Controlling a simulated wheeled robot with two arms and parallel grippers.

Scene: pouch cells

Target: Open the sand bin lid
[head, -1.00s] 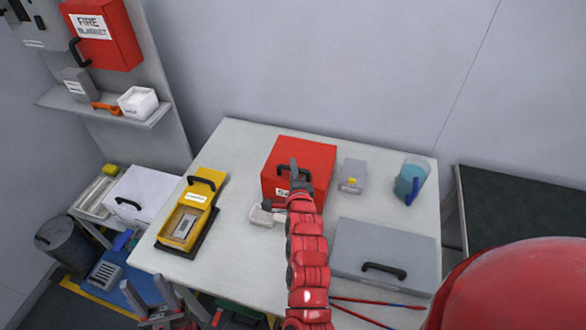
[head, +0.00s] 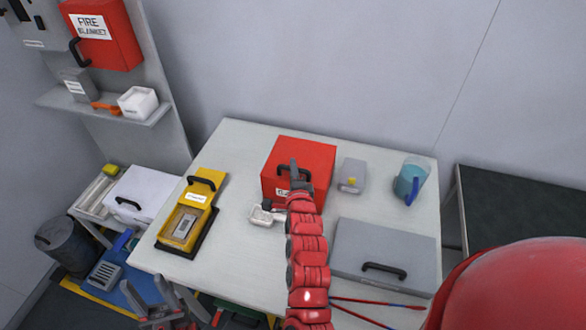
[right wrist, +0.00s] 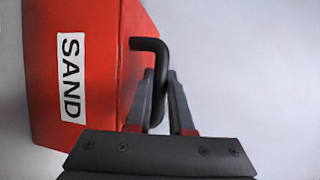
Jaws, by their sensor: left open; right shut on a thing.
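The red sand bin (head: 318,156) stands at the back middle of the table. In the right wrist view the bin (right wrist: 100,60) shows its SAND label and a black bent handle (right wrist: 150,45). My right gripper (right wrist: 163,85) is shut on that handle, one finger on each side of it. In the head view my right gripper (head: 296,178) is at the bin's front and hides part of the handle and label. No gap at the lid shows. My left gripper (head: 172,302) is open and empty, low in front of the table's left front edge.
A yellow box (head: 196,212) stands left of the bin. A small white container (head: 262,215) is close to my right wrist. A grey box (head: 352,172), a blue jug (head: 410,180) and a grey case (head: 390,245) are to the right.

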